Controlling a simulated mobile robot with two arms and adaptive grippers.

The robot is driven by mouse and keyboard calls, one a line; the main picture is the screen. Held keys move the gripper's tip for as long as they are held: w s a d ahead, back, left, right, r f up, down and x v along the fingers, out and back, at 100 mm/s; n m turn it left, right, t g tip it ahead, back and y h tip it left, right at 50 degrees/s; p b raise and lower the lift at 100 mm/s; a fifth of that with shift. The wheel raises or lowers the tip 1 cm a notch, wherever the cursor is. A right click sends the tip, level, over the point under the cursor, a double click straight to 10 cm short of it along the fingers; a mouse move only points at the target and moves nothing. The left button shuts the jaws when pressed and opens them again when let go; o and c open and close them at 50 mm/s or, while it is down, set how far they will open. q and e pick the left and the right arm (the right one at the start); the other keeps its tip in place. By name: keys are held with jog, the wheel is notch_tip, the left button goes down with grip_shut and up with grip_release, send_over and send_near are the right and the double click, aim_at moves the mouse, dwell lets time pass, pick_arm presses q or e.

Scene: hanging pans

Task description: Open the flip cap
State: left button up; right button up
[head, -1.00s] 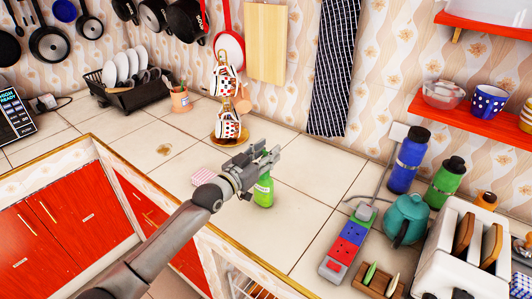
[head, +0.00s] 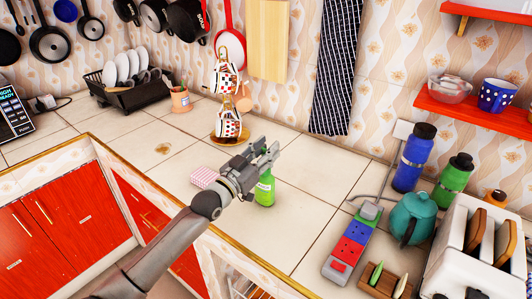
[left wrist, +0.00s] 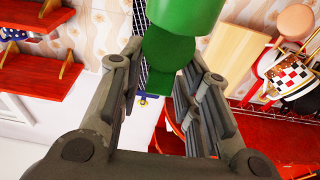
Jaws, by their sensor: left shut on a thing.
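A green bottle (head: 265,189) with a pale label stands upright on the tiled counter. My left gripper (head: 267,150) is at its top, with the arm coming in from the lower left. The fingers hide the cap in the head view. In the left wrist view, the green bottle (left wrist: 185,14) and its narrower green top part (left wrist: 168,52) show between the fingers of my left gripper (left wrist: 166,80). The gripper is shut on the top of the bottle. I cannot tell whether the flip lid is raised. My right gripper is not in view.
A pink checked box (head: 204,177) lies just left of the bottle. A cup stand (head: 229,128) stands behind. To the right are a power strip (head: 350,247), a teal teapot (head: 412,217), a blue flask (head: 413,158) and a toaster (head: 462,250).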

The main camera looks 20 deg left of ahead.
pick_arm(q)
jog(key=o, duration=0.8)
jog(key=shift+c, duration=0.2)
jog(key=shift+s, duration=0.1)
jog(key=v, duration=1.2)
